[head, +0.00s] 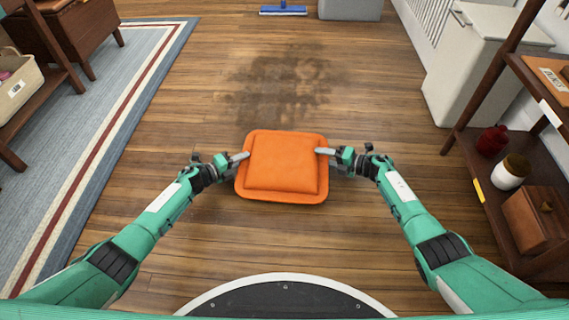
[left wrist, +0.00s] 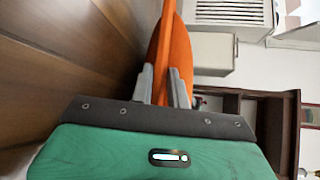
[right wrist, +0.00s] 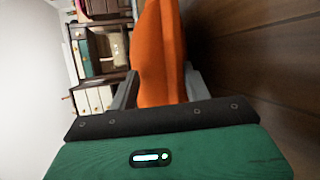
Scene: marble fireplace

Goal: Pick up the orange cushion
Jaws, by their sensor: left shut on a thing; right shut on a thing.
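The orange cushion (head: 283,163) is a square pad with a raised middle and a flat rim, in front of me in the head view. My left gripper (head: 240,157) is shut on its left edge. My right gripper (head: 324,152) is shut on its right edge. In the left wrist view the cushion (left wrist: 172,50) runs between the two grey fingers (left wrist: 163,88). In the right wrist view the cushion (right wrist: 160,55) fills the gap between the fingers (right wrist: 160,92). The head view does not clearly show how high the cushion is above the floor.
A dark smudge (head: 278,85) marks the wooden floor beyond the cushion. A blue-edged rug (head: 110,110) lies at left. A shelf (head: 475,180) with jars and a white bin (head: 465,70) stand at right. A blue broom head (head: 283,10) lies at the back.

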